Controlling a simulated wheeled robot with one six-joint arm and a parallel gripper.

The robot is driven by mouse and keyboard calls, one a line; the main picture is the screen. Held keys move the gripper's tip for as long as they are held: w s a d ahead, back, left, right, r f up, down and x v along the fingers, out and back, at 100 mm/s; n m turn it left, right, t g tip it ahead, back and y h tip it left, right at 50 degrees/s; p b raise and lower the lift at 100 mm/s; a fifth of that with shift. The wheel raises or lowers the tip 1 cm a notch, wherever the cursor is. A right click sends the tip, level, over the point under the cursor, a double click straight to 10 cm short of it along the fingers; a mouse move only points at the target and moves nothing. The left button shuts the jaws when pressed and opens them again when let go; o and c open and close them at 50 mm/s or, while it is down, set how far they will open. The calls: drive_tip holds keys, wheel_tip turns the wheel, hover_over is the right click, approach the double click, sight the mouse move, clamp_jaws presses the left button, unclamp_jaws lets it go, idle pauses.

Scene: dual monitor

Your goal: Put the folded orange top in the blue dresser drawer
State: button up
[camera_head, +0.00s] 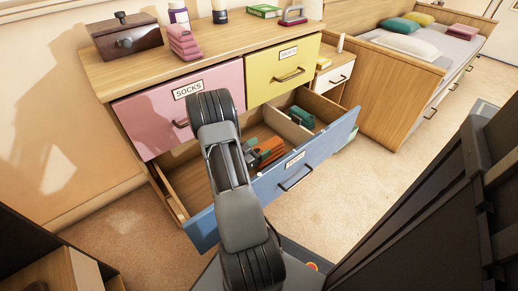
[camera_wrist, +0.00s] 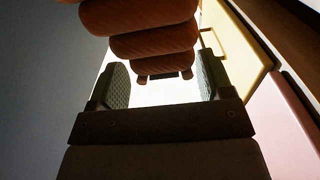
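The folded orange top (camera_head: 268,150) is over the open blue drawer (camera_head: 283,185), partly hidden by my arm. In the head view my gripper is mostly hidden behind my arm. I cannot tell whether the top touches the drawer bottom.
A divider (camera_head: 287,128) splits the blue drawer. Folded green clothing (camera_head: 300,117) lies in the far right compartment. The pink SOCKS drawer (camera_head: 180,105) and yellow drawer (camera_head: 283,72) above are shut. Pink folded clothes (camera_head: 183,42) and a wooden box (camera_head: 127,38) stand on the dresser.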

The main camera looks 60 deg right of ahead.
drive_tip(key=o, duration=0.3)
drive_tip(key=shift+s+a+f, duration=0.1)
drive_tip(key=shift+s+f, duration=0.2)
drive_tip(key=shift+f, duration=0.2)
drive_tip(key=shift+r, duration=0.3)
drive_tip(key=shift+r+y+p, duration=0.3)
drive_tip(key=shift+r+p, duration=0.2)
drive_tip(key=shift+p, duration=0.25)
drive_tip(key=shift+w+p+v, duration=0.2)
drive_tip(key=shift+p+v, duration=0.95)
drive_tip(key=shift+v, duration=4.8)
drive_tip(key=shift+f, duration=0.15)
